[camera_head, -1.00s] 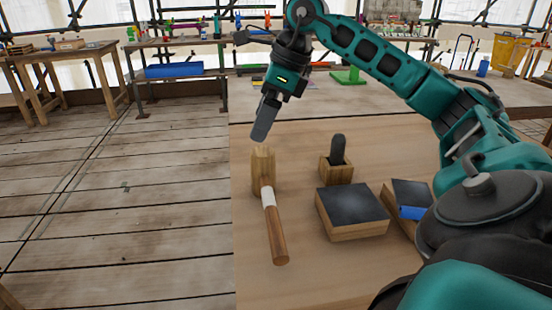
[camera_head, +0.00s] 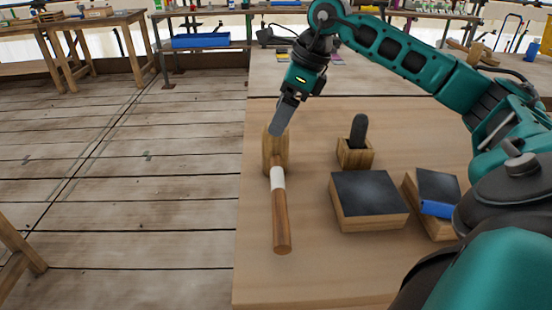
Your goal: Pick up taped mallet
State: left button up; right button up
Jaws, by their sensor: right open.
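The taped mallet lies on the wooden table (camera_head: 300,275) near its left edge. Its blocky wooden head (camera_head: 272,160) is at the far end. Its brown handle (camera_head: 281,220) points toward me, with a band of white tape (camera_head: 277,179) close to the head. My right gripper (camera_head: 279,122) is open and empty. It points down above the mallet head and overlaps its top in the picture; I cannot tell whether it touches. One finger hides most of the other. My left gripper is not in view.
Right of the mallet stand a small wooden holder (camera_head: 355,154) with a dark upright piece (camera_head: 358,130), a dark-topped block (camera_head: 368,195) and another block (camera_head: 438,190) with a blue piece (camera_head: 437,209). Plank floor (camera_head: 140,200) lies left of the table. Benches stand behind.

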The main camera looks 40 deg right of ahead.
aim_at(275, 150)
jog(key=b+x, duration=0.1)
jog(key=x, duration=0.5)
jog(key=shift+d, duration=0.2)
jog(key=shift+c, duration=0.5)
jog(key=c, duration=1.1)
